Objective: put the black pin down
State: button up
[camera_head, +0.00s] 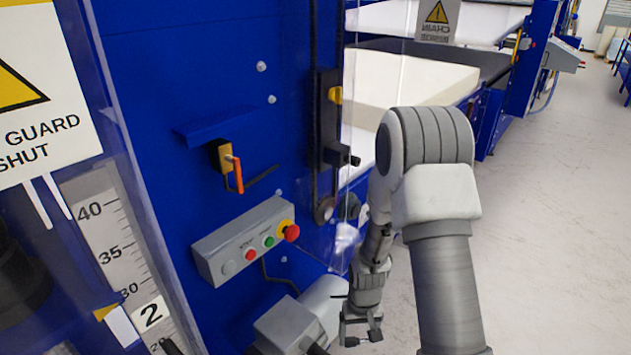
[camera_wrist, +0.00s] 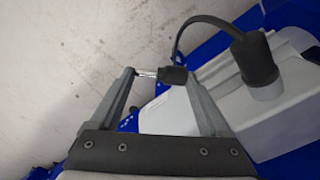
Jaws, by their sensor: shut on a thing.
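My gripper (camera_wrist: 160,76) is shut on the black pin (camera_wrist: 173,75) in the wrist view. The pin has a dark, thick head and a thin silvery shank, and it lies across between the two fingertips. In the head view my gripper (camera_head: 361,332) hangs at the lower middle, pointing down, beside the blue machine. The pin (camera_head: 352,341) shows there only as a small dark bit between the fingers. In the wrist view the pin is held clear of surfaces, with pale floor behind it.
A grey control box (camera_head: 243,241) with red and green buttons is on the blue panel (camera_head: 225,75). An orange-handled lever (camera_head: 236,172) sits above it. A grey motor housing (camera_head: 290,325) stands left of my gripper; a black cable (camera_wrist: 197,22) arches near it. Concrete floor (camera_head: 560,230) lies open at right.

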notch_tip(320, 180, up, 12)
jog(key=w, duration=0.2)
jog(key=shift+w+r, duration=0.2)
jog(key=shift+w, duration=0.2)
jog(key=shift+s+d, duration=0.15)
